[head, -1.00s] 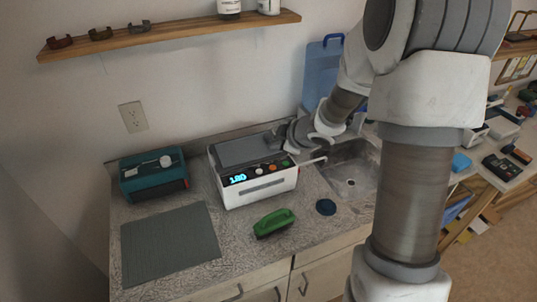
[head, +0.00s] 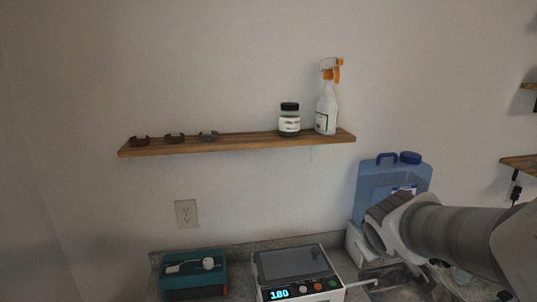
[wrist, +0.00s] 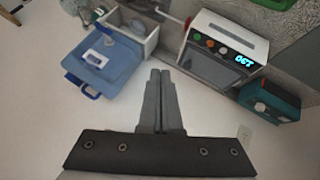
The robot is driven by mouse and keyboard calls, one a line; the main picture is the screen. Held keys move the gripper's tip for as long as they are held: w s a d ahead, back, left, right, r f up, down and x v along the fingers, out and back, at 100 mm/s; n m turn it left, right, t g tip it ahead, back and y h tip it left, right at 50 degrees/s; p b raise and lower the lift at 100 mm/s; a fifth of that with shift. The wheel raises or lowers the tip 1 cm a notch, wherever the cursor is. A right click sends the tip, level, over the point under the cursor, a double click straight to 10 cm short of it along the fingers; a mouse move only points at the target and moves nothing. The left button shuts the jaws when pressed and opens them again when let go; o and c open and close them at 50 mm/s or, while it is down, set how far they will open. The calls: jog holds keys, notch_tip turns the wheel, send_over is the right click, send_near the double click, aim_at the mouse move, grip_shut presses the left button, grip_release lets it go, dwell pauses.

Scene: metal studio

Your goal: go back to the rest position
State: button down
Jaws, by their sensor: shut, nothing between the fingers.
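My gripper (wrist: 160,78) shows in the wrist view with its two grey fingers pressed together and nothing between them. It is in free space, with the white wall behind it. In the head view part of my arm (head: 450,232) reaches in from the right, in front of the blue jug, and I cannot make out the fingers there.
The white machine (head: 300,276) with a lit display stands on the counter, with the teal box (head: 194,274) to its left. The blue jug (head: 375,182) is behind my arm. A wooden shelf (head: 235,145) holds a spray bottle (head: 326,108) and a jar (head: 289,122).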

jog(key=s+a+m+g+y, duration=0.1)
jog(key=s+a+m, duration=0.1)
jog(key=s, duration=0.6)
jog(key=s+a+m+g+y, duration=0.1)
jog(key=s+a+m+y, duration=0.1)
jog(key=s+a, duration=0.3)
jog(key=s, duration=0.4)
jog(key=shift+r+g, duration=0.3)
jog(key=shift+r, duration=0.05)
jog(key=shift+s+a, duration=0.1)
jog(key=shift+s, duration=0.05)
